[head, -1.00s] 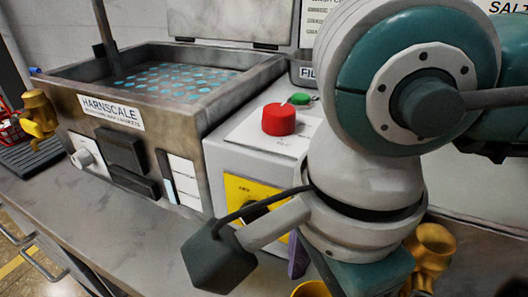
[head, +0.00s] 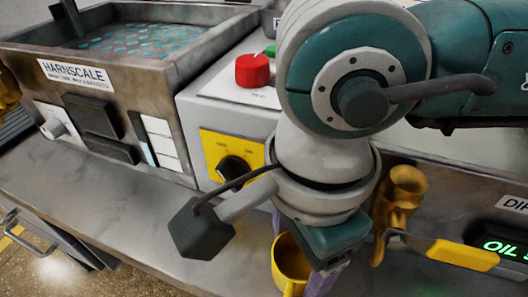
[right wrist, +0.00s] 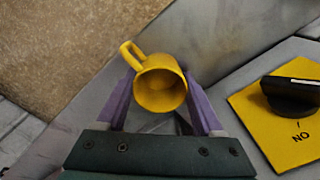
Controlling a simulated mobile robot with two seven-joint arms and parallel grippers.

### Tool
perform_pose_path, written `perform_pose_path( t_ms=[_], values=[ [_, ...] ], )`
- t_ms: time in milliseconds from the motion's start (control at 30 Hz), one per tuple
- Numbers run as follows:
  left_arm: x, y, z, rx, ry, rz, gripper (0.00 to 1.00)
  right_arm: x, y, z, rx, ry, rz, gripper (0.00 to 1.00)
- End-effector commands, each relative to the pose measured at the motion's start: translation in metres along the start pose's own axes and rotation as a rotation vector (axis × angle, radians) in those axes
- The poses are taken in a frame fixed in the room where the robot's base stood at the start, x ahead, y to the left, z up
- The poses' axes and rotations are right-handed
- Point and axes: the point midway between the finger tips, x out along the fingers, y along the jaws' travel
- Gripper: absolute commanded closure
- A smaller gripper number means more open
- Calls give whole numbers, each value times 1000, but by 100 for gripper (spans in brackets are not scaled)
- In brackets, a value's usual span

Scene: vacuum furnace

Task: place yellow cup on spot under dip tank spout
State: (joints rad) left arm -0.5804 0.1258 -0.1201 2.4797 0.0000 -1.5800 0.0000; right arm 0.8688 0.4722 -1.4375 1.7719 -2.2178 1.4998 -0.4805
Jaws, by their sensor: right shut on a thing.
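The yellow cup (head: 289,264) is in my right gripper (head: 300,258), above the bench front in the head view. The right wrist view shows the cup (right wrist: 160,88) between the two purple fingers of the gripper (right wrist: 158,95), its open mouth and handle visible. The gripper is shut on it. At the right of the head view is the dip tank front (head: 450,200) with a partly cut-off label. A brass spout (head: 400,195) sticks out from it, right of my wrist. The spot under the spout is not visible. My left gripper is out of view.
A tank labelled HARNSCALE (head: 110,110) stands at the left on the grey bench (head: 90,205). Beside it is a box with a red button (head: 252,70) and a black knob on a yellow plate (head: 215,148). A yellow-handled lever (head: 462,254) juts out near the spout.

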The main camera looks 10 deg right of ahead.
Motion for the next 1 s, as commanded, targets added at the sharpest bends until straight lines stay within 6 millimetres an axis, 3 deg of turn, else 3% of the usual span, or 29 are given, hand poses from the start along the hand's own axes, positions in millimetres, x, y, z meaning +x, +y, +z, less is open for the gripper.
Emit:
perform_pose_path(
  t_ms=[33, 300, 633, 767, 1000],
  values=[
    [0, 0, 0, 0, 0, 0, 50, 0, 0, 0, 0, 0, 0, 68],
    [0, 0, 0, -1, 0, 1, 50, 0, 0, 0, 0, 0, -1, 97],
    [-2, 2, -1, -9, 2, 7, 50, -13, -1, 0, 1, -1, -4, 97],
    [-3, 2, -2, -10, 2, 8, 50, -34, -2, 0, -2, -1, -6, 97],
    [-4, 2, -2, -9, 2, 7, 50, -104, -2, 0, -2, -2, -10, 97]
  ],
)
